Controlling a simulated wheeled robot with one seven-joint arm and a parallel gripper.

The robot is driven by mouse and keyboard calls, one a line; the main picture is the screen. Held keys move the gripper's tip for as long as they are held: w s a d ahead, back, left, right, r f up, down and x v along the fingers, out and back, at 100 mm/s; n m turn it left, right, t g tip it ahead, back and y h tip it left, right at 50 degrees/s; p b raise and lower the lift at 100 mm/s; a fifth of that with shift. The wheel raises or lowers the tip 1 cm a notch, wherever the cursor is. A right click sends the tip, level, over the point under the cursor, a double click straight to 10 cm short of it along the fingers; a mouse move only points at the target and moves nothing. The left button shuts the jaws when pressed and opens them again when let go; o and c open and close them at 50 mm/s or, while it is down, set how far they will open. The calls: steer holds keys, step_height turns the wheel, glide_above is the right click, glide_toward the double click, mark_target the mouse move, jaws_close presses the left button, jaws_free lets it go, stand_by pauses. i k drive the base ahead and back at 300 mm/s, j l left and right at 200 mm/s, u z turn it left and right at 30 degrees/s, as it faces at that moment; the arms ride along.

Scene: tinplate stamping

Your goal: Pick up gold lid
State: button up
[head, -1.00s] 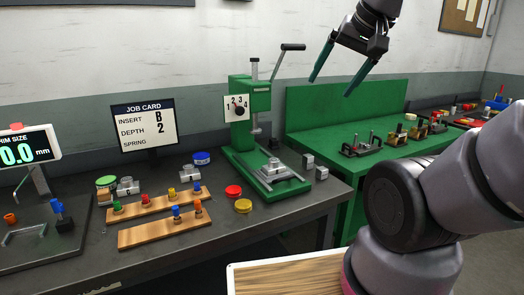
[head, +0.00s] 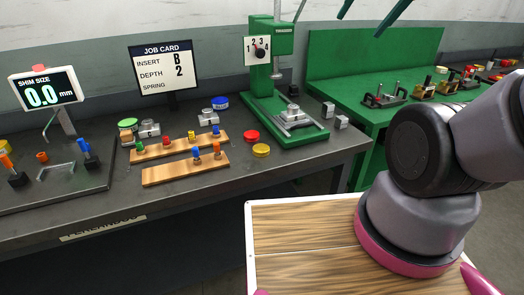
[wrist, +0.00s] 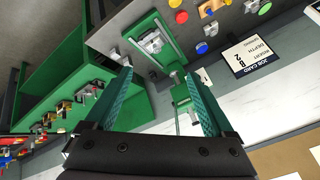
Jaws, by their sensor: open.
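The gold lid (head: 261,150) is a small round yellow disc lying flat on the dark bench, just in front of the red lid (head: 251,135).
A green press (head: 272,70) stands behind and right of the gold lid. Wooden strips with coloured pegs (head: 186,167) lie to its left, and a blue lid (head: 220,102) lies farther back. Small metal blocks (head: 341,122) sit right of the press. Bare bench lies in front of the lid.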

mark_target(261, 150)
steer(key=j+z, duration=0.1)
steer(key=j, duration=0.25)
steer(key=k+j+z, duration=0.1)
steer(key=j, duration=0.25)
steer(key=k+j+z, duration=0.1)
steer(key=j, duration=0.25)
steer(key=k+j+z, duration=0.1)
steer(key=j, duration=0.25)
steer(key=k+j+z, duration=0.2)
steer(key=k+j, duration=0.1)
steer(key=k, duration=0.1)
